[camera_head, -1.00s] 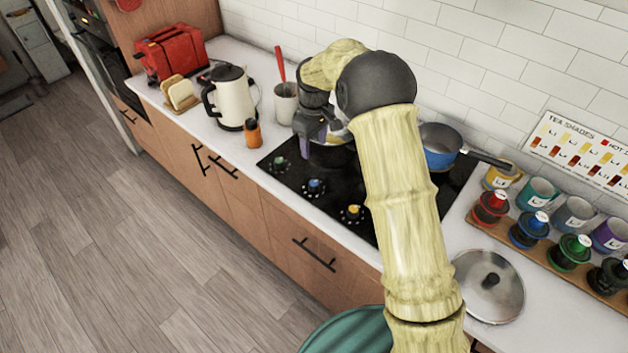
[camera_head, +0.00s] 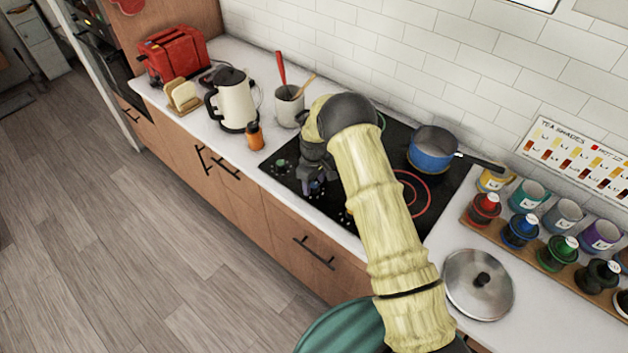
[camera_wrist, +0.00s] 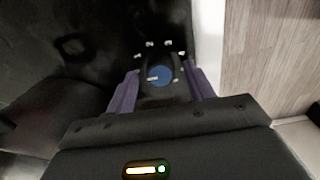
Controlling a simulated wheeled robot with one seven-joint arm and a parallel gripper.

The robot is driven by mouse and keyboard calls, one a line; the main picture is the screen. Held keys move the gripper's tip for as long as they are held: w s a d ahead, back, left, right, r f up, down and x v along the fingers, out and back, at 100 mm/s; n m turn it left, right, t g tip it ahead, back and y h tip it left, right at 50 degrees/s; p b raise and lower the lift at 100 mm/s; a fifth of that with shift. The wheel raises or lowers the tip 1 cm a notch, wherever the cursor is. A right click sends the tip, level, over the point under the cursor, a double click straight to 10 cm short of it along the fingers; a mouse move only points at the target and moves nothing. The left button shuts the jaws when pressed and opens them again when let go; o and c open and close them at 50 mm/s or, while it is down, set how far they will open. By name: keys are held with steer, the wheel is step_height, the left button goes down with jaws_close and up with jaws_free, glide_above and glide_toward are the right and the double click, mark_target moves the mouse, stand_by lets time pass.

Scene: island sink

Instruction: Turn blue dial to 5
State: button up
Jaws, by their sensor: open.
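The blue dial (camera_wrist: 159,75) sits on the black cooktop in the wrist view, with pale marks around it. Its white pointer line runs roughly sideways; the numbers are too blurred to read. My gripper (camera_wrist: 160,90) is open, with its purple-sided fingers on either side of the dial; I cannot tell whether they touch it. In the head view my gripper (camera_head: 315,188) is low over the front of the cooktop (camera_head: 440,205) and hides the blue dial. A green dial (camera_head: 281,163) shows to its left.
A blue pot (camera_head: 433,150) stands at the cooktop's back right, near a red-ringed burner. A kettle (camera_head: 236,100), an orange bottle (camera_head: 254,136) and a utensil cup (camera_head: 288,108) stand left. A metal lid (camera_head: 478,284) and several coloured bottles and mugs are on the right.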

steer(key=shift+f, duration=0.3)
steer(key=c, duration=1)
steer(key=shift+o, duration=0.2)
